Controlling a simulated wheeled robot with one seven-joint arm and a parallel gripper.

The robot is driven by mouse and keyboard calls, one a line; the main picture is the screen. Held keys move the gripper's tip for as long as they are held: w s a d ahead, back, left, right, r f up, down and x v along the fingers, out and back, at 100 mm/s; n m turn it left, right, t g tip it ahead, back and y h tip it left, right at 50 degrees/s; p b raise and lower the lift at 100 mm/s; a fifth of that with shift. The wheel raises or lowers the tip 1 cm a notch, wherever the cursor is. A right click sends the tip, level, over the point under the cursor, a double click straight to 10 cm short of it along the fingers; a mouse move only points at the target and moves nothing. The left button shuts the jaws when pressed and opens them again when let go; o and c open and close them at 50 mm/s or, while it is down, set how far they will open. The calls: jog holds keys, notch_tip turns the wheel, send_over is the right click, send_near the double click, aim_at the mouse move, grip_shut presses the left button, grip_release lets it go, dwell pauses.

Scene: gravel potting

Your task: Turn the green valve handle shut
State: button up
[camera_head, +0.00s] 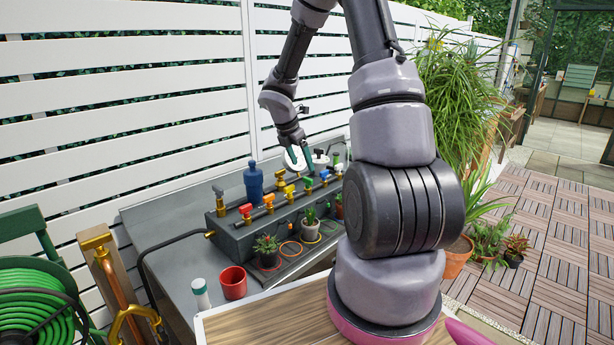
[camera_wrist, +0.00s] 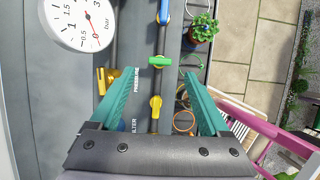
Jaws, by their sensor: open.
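The green valve handle (camera_wrist: 161,62) sits on the dark pipe in the wrist view, and its long side appears to lie across the pipe. It is small in the head view (camera_head: 308,182), in the row of coloured handles on the grey block. My gripper (camera_wrist: 163,75) is open, with its teal fingers spread wide on either side of the pipe. In the wrist view the green handle shows just beyond the fingertips, roughly midway between them, with nothing gripped. In the head view my gripper (camera_head: 296,157) hangs over the far part of the block. The height gap to the handle cannot be told.
A yellow handle (camera_wrist: 155,106) and a blue handle (camera_wrist: 163,12) flank the green one, both lying along the pipe. A white pressure gauge (camera_wrist: 77,22) stands at upper left. A potted plant (camera_wrist: 203,28) is at upper right.

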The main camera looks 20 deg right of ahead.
aim_at(307, 178)
jog(key=x, duration=0.6)
jog(key=shift+f, duration=0.25)
jog(key=shift+c, duration=0.3)
grip_shut()
